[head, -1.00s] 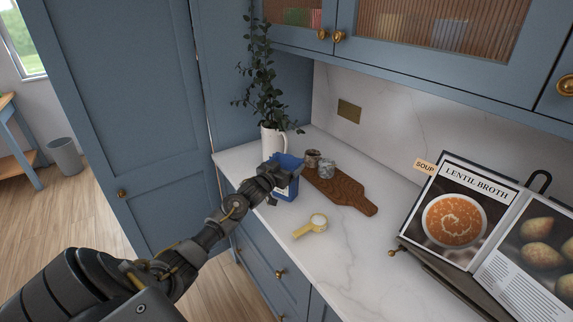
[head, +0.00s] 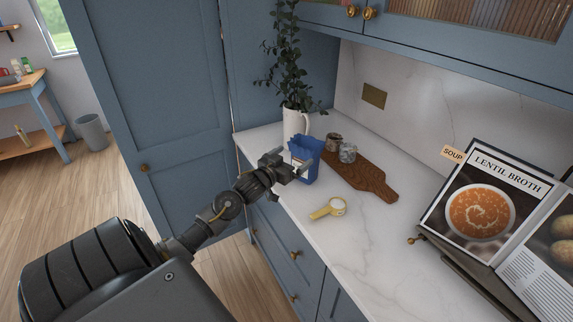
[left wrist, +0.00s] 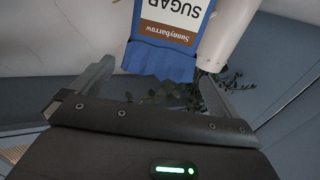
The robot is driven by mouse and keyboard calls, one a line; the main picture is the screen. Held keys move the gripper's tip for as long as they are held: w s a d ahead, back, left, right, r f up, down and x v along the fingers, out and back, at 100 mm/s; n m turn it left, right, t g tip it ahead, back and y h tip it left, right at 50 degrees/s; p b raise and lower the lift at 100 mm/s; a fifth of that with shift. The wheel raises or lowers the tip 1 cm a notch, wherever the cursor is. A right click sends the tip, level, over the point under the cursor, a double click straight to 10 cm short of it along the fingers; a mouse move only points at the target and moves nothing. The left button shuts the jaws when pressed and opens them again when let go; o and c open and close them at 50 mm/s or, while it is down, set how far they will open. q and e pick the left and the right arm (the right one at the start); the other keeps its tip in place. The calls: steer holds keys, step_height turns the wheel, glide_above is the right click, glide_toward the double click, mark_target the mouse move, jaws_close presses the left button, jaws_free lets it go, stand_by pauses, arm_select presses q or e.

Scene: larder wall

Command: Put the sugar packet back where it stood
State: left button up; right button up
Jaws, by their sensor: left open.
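The blue sugar packet (head: 306,158) stands upright on the marble counter, just in front of the white pitcher. In the left wrist view the sugar packet (left wrist: 168,40) shows upside down, its label reading SUGAR. My left gripper (head: 290,166) is open, with its fingers close to the packet's left side in the head view. In the left wrist view the packet lies beyond and between the open fingertips of the left gripper (left wrist: 155,85); I cannot tell whether they touch it. My right gripper is not in view.
The pitcher (head: 297,124) with leafy stems stands behind the packet. A yellow scoop (head: 328,208) lies in front. A cookbook (head: 480,205) stands at the right.

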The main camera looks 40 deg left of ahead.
arm_select(q)
steer(key=shift+s+d, duration=0.15)
steer(key=shift+s, duration=1.3)
